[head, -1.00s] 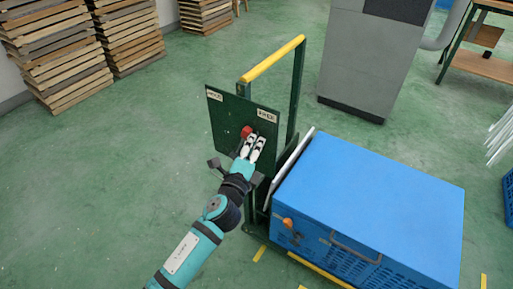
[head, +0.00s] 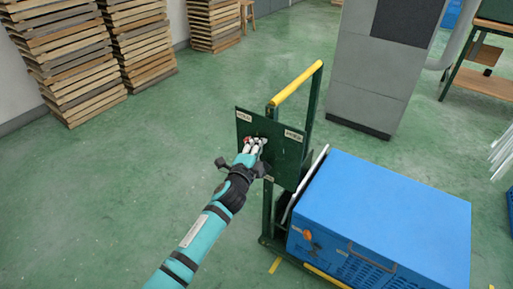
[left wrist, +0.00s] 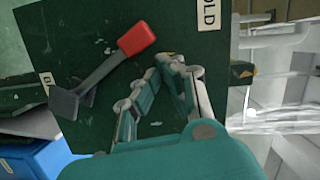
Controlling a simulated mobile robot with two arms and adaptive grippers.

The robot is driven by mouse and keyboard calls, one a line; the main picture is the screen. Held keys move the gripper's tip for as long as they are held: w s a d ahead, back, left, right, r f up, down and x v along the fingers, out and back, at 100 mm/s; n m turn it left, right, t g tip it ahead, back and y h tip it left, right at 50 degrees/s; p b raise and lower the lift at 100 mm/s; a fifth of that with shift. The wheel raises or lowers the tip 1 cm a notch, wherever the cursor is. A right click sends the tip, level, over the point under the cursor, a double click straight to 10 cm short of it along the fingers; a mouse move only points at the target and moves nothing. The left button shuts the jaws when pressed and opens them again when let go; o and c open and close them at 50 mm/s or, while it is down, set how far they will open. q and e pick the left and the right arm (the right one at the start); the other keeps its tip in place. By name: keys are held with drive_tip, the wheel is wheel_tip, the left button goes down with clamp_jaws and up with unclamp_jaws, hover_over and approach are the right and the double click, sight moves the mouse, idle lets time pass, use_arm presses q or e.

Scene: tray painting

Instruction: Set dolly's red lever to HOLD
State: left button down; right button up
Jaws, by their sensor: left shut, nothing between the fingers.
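The dolly's dark green panel (head: 285,165) stands upright below a yellow handle bar (head: 298,82). It bears a white label at each upper corner. My left gripper (head: 255,146) is shut and empty, close beside the red grip. Contact is unclear. My right gripper is not in view.
A blue crate (head: 395,205) sits on the dolly behind the panel. A grey cabinet (head: 375,75) stands beyond. Stacks of wooden slats (head: 85,55) line the wall at the left. The green floor left of the dolly is clear.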

use_arm(q)
drive_tip(key=shift+w+a, duration=0.25)
drive_tip(key=shift+a, duration=0.1)
drive_tip(key=shift+a, duration=0.1)
idle(0.3)
drive_tip(key=v, duration=1.2)
